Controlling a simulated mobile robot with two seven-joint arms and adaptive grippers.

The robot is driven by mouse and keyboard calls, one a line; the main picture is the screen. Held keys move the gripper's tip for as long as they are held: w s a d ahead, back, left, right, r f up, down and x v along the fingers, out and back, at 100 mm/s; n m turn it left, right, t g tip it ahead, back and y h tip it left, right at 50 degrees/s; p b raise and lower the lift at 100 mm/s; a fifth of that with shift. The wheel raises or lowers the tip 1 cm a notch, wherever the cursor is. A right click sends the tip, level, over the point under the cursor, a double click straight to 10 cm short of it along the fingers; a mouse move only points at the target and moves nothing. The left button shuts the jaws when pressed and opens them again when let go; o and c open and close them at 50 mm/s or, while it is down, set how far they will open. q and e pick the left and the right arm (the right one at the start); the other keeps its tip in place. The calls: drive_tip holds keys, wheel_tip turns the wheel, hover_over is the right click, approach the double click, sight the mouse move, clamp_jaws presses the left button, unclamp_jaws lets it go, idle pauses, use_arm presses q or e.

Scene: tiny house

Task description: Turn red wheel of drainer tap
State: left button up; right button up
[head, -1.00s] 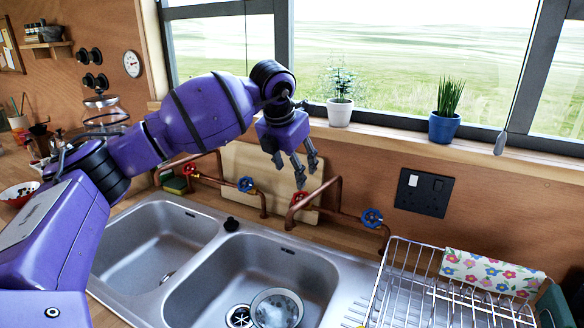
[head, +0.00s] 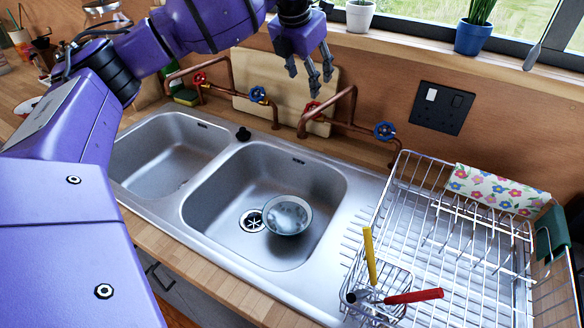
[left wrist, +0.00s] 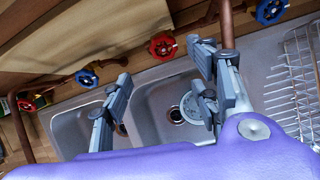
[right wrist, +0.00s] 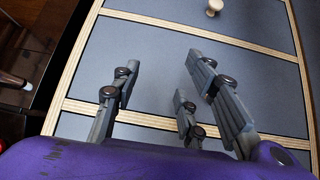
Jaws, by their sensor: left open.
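The red wheel (head: 312,108) of the tap nearer the drainer sits on a copper pipe behind the sink's right basin. It also shows in the left wrist view (left wrist: 163,46), between the fingertips in the picture. My left gripper (head: 310,76) is open and empty, pointing down, just above the red wheel in the head view. It appears apart from the wheel, but the depth gap is hard to judge. My right gripper (right wrist: 164,68) is open and empty in the right wrist view, facing grey drawer fronts; it is out of the head view.
A blue wheel (head: 385,131) is right of the red one. Another tap pair, red (head: 199,78) and blue (head: 257,94), is to the left. A cutting board (head: 285,85) leans on the wall behind. A bowl (head: 287,215) lies in the right basin; the dish rack (head: 440,215) stands right.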

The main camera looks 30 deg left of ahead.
use_arm(q)
approach(312, 108)
drive_tip(key=x, duration=0.2)
drive_tip(key=shift+x, duration=3.55)
use_arm(e)
drive_tip(key=shift+s+d, duration=0.15)
drive_tip(key=shift+s, duration=0.15)
